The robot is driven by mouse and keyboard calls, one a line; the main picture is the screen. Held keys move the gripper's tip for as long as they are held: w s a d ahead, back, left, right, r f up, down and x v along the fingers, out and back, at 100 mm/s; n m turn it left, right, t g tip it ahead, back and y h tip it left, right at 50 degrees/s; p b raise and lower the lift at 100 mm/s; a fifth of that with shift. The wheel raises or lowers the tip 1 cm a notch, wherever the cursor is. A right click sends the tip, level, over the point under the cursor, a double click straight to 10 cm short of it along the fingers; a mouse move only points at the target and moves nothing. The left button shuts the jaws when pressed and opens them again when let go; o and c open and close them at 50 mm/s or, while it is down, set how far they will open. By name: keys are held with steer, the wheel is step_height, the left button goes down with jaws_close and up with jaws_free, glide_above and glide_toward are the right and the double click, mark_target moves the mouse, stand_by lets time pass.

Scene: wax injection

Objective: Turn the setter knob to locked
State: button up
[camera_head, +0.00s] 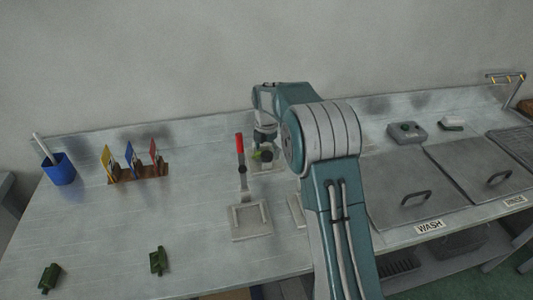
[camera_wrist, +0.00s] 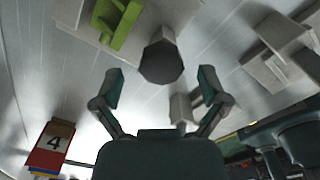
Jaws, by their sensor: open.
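A dark, many-sided knob (camera_wrist: 162,64) on a light grey stem shows at the upper middle of the wrist view, taken as the setter knob. In the head view, a small dark knob (camera_head: 266,155) sits just below my gripper (camera_head: 265,138). In the wrist view my gripper (camera_wrist: 160,90) is open, its two fingers spread left and right. The knob lies between and slightly beyond the fingertips, apart from both. A bright green part (camera_wrist: 122,25) is beside the knob, up and left. I cannot read any lock marking on the knob.
A red-handled lever (camera_head: 240,146) stands left of my gripper, above a pale square frame (camera_head: 251,221). A card rack (camera_head: 139,175), a blue cup (camera_head: 60,170) and dark green parts (camera_head: 158,261) are further left. Wash lids (camera_head: 410,190) are right.

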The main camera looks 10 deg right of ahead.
steer(key=shift+f, duration=0.5)
steer(key=c, duration=1.1)
steer(key=shift+m, duration=0.5)
steer(key=shift+c, duration=0.2)
steer(key=m, duration=0.2)
steer(key=shift+m, duration=0.4)
steer(key=m, duration=0.4)
steer(key=shift+f+m, duration=0.1)
steer(key=shift+m, duration=0.2)
steer(key=m, duration=0.4)
steer(key=shift+m, duration=2)
